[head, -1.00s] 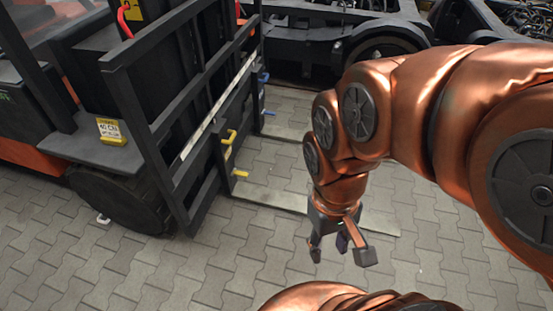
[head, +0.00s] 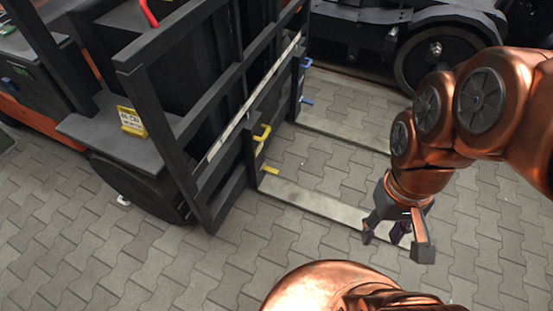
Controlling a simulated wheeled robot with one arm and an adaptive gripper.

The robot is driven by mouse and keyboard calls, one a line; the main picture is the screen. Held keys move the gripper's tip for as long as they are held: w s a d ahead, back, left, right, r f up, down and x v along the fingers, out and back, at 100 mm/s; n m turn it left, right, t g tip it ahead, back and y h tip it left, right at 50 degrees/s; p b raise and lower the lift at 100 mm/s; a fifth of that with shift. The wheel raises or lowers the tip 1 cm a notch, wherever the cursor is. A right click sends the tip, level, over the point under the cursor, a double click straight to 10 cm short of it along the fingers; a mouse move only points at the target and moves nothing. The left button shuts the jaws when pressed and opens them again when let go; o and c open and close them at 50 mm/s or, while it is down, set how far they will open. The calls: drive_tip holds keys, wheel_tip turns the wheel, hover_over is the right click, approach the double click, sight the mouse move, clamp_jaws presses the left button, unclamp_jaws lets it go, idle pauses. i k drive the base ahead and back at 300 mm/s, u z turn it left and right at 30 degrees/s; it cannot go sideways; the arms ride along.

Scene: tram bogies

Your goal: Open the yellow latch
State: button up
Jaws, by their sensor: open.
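The yellow latch (head: 261,133) is a small bent handle on the dark carriage frame of a forklift, left of the picture's middle. A second yellow piece (head: 271,170) sticks out just below it. I cannot tell whether the latch is open. My gripper (head: 395,240) hangs from the copper arm, right of and nearer than the latch, above the paving. Its fingers are apart, with nothing between them. A clear gap separates it from the latch.
The forklift frame (head: 160,110) fills the left. Two flat forks (head: 318,205) lie low over the paving. Blue handles (head: 306,101) sit farther back on the frame. A bogie with a wheel (head: 435,50) stands at the back. Paving in front is free.

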sight(271, 171)
drive_tip(key=u, duration=0.5)
drive_tip(key=i, duration=0.8)
drive_tip(key=u, duration=0.7)
